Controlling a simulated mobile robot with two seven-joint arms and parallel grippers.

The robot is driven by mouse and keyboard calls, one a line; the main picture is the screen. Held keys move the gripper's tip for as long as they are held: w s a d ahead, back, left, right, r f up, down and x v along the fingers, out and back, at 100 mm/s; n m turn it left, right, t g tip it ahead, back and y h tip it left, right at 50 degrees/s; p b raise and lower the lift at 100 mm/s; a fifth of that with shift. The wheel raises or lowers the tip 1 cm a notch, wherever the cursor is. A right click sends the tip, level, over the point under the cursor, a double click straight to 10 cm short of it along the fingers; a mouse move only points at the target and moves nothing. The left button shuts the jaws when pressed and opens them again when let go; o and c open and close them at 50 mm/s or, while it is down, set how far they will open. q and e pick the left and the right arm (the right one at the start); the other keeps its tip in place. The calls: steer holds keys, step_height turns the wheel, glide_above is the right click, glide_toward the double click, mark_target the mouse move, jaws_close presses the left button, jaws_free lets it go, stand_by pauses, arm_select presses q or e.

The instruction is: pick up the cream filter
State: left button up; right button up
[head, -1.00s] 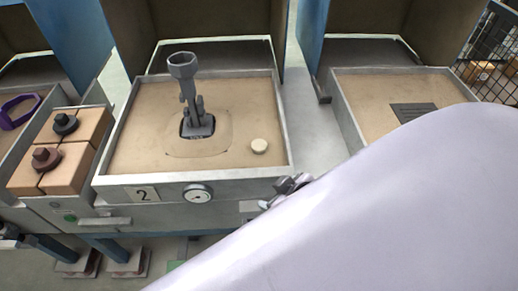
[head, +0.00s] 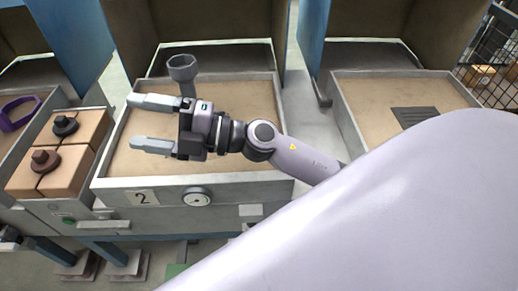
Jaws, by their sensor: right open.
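The cream filter, a small pale disc on the sand of box 2 in the earlier frame, is out of sight now, where my right wrist and forearm cover that part of the sand. My right gripper (head: 134,122) is open over the left part of box 2 (head: 240,187), its two grey fingers pointing left with nothing between them. The grey cup-topped post (head: 182,68) rises behind it, its lower part hidden.
To the left, tan blocks (head: 72,158) carry a black and a brown knobbed piece, with a purple ring (head: 18,112) beyond. A dial (head: 197,197) sits on the front of box 2. At right, another sand box holds a dark grated plate (head: 416,116).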

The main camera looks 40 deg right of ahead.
step_height(320, 180, down, 11)
steer(key=d+n+g+h, duration=0.2)
steer(key=n+g+h, duration=0.4)
steer(key=n+g, duration=0.25)
steer(key=d+f+m+g+h, duration=0.1)
steer(key=d+h, duration=0.2)
steer(key=d, duration=0.4)
steer(key=w+d+f+m+g+h, duration=0.1)
steer(key=d+h, duration=0.3)
steer(key=d, duration=0.3)
steer(key=w+d+f+m+g+h, duration=0.1)
steer(key=d+h, duration=0.3)
steer(key=d, duration=0.3)
steer(key=shift+d+f, duration=0.1)
steer(key=shift+f, duration=0.2)
steer(key=f, duration=0.7)
steer(key=shift+s+d, duration=0.1)
steer(key=shift+d, duration=0.1)
steer(key=shift+r, duration=0.1)
steer(key=c, duration=1.1)
